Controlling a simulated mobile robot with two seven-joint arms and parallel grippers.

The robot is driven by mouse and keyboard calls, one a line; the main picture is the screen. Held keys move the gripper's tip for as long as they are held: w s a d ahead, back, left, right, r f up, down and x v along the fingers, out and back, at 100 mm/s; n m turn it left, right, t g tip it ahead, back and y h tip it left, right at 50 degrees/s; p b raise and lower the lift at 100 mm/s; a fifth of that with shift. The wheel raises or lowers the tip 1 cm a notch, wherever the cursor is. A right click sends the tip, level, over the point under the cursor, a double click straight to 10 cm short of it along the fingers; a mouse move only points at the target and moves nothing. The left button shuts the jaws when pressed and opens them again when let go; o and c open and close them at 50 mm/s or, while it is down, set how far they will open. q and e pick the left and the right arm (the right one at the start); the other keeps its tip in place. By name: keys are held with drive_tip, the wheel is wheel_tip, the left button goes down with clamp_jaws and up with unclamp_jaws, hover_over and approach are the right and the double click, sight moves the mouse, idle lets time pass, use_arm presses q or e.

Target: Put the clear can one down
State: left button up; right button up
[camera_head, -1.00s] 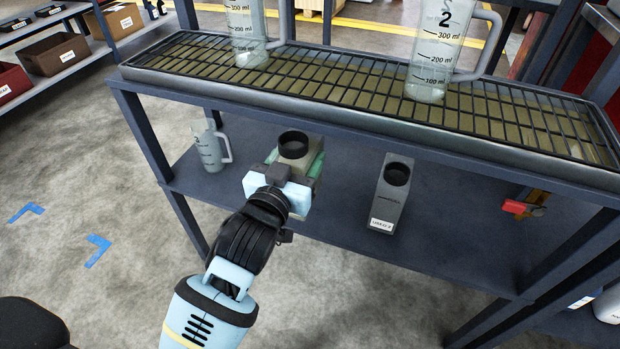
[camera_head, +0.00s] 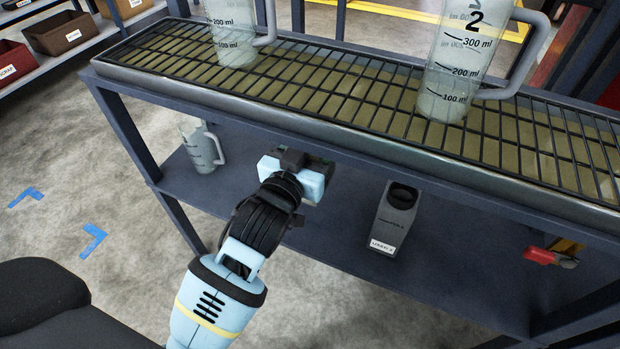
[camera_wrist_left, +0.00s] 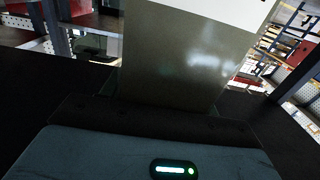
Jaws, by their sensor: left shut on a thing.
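My left gripper (camera_head: 306,170) is under the front edge of the trolley's grated top, above the lower shelf (camera_head: 330,225). It is shut on a can. In the left wrist view the can (camera_wrist_left: 180,60) is a grey-olive, flat-sided body with a white label (camera_wrist_left: 230,8) at the top. In the head view the gripper and trolley edge hide nearly all of it, so I cannot tell whether its base touches the shelf. A second grey can (camera_head: 390,222) with a dark round mouth and a white label stands on the lower shelf, to the right. My right gripper is not in view.
A clear measuring jug (camera_head: 200,150) stands on the lower shelf at left. Two more jugs, a left one (camera_head: 230,42) and a right one (camera_head: 455,75), stand on the grate (camera_head: 330,95). A red-handled item (camera_head: 540,257) lies at the lower shelf's right. Shelf between the cans is clear.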

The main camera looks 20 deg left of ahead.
use_arm(q)
wheel_tip(320, 180, down, 3)
drive_tip(key=shift+r+b, duration=0.2)
drive_tip(key=shift+b, duration=0.3)
drive_tip(key=shift+f, duration=0.1)
wheel_tip(320, 180, down, 5)
drive_tip(key=b, duration=0.2)
drive_tip(key=shift+b, duration=0.3)
drive_tip(key=o, duration=1.4)
drive_tip(key=shift+f, duration=0.2)
